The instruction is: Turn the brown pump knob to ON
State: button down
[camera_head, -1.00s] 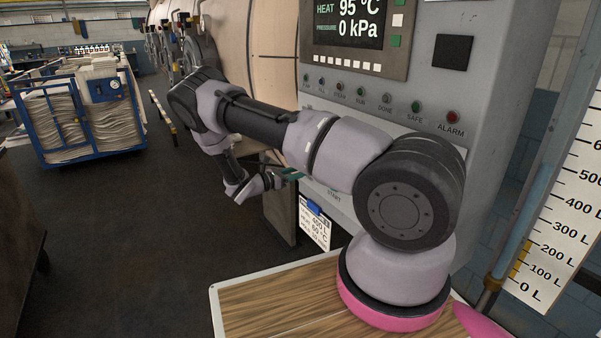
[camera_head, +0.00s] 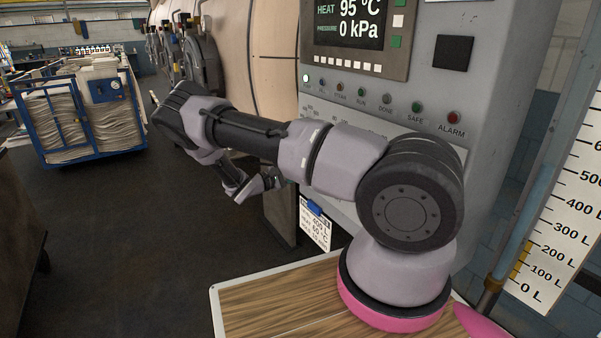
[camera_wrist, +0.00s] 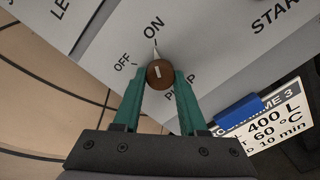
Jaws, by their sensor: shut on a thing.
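The brown pump knob (camera_wrist: 160,73) shows in the wrist view on the grey panel, with the OFF label to its left and the ON label above it. The light mark on its face and a white pointer line above it both run roughly toward ON. My gripper (camera_wrist: 160,80) has its two green fingers on either side of the knob, shut on it. In the head view my gripper (camera_head: 272,182) is at the panel's lower left edge, and the knob is hidden there by my arm.
A recipe card (camera_wrist: 265,120) with a blue clip hangs on the panel close to my gripper. The control panel (camera_head: 480,80) has a lit display (camera_head: 348,27) and a row of lamps. A blue cart of folded cloth (camera_head: 85,115) stands at the left. The floor between is clear.

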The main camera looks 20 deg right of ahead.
jog(key=shift+a+m, duration=0.1)
jog(key=shift+m, duration=0.4)
jog(key=shift+c, duration=2.2)
grip_release()
jog(key=s+a, duration=0.2)
jog(key=a, duration=0.8)
jog(key=shift+a, duration=0.3)
